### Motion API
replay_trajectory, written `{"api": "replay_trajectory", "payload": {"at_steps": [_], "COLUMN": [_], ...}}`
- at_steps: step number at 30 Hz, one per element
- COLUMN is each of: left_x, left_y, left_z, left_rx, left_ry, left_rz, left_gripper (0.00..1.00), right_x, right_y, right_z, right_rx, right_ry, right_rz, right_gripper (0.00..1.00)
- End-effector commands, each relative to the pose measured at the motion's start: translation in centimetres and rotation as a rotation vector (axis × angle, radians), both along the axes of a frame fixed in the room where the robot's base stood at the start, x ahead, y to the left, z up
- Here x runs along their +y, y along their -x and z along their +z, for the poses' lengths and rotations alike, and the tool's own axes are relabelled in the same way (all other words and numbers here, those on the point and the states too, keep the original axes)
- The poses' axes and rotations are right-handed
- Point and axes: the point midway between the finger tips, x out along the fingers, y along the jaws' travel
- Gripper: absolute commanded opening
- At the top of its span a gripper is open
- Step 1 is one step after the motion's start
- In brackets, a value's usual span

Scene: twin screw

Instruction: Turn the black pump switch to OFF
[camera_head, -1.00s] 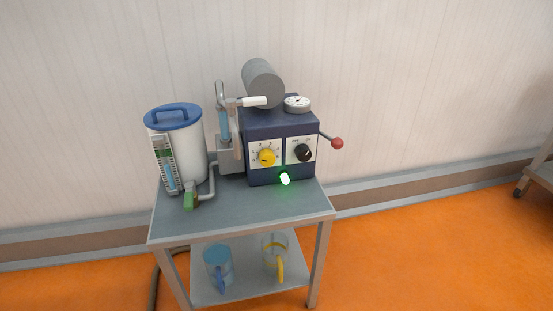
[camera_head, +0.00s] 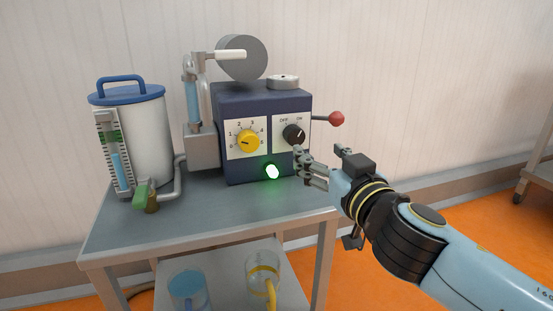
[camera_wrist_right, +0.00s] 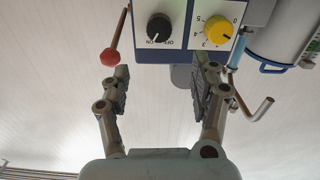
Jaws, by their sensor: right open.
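The black pump switch (camera_head: 294,134) is a round knob on a white plate marked OFF and ON, on the front of the dark blue pump box (camera_head: 262,97). Its white mark points up and right, toward ON. The knob also shows upside down in the right wrist view (camera_wrist_right: 159,27). My right gripper (camera_head: 304,163) is just below and in front of the switch plate, apart from the knob. Its fingers (camera_wrist_right: 164,76) are spread and empty in the right wrist view, with the knob beyond them. My left gripper is in neither view.
A yellow dial (camera_head: 248,141) sits left of the switch. A red-tipped lever (camera_head: 336,118) sticks out at the box's right. A green lamp (camera_head: 272,171) glows below. A white canister (camera_head: 143,135) stands left on the grey cart (camera_head: 190,222); jugs stand on its lower shelf.

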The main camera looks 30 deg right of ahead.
Motion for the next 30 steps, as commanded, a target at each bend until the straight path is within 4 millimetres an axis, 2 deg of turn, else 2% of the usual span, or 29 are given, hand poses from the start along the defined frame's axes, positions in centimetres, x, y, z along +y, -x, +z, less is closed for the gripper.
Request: {"api": "replay_trajectory", "payload": {"at_steps": [2, 7, 15, 21, 30], "left_x": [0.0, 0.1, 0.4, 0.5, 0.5], "left_y": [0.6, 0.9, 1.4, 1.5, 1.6], "left_z": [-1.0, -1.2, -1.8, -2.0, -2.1], "left_rx": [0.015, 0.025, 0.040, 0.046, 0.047], "left_ry": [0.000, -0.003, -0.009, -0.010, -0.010], "left_rz": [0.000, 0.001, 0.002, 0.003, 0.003], "left_gripper": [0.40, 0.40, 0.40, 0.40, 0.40], "right_x": [0.0, -0.4, -1.6, -2.3, -2.5], "right_y": [-0.1, -1.5, -6.7, -9.5, -10.6], "right_z": [-1.1, -0.9, -0.8, -1.0, -1.1], "right_rx": [0.008, 0.005, 0.005, 0.008, 0.010], "right_ry": [0.001, 0.003, 0.001, 0.000, 0.001], "right_rz": [0.002, 0.002, 0.002, 0.001, 0.001], "right_gripper": [0.63, 0.63, 0.63, 0.63, 0.63]}}
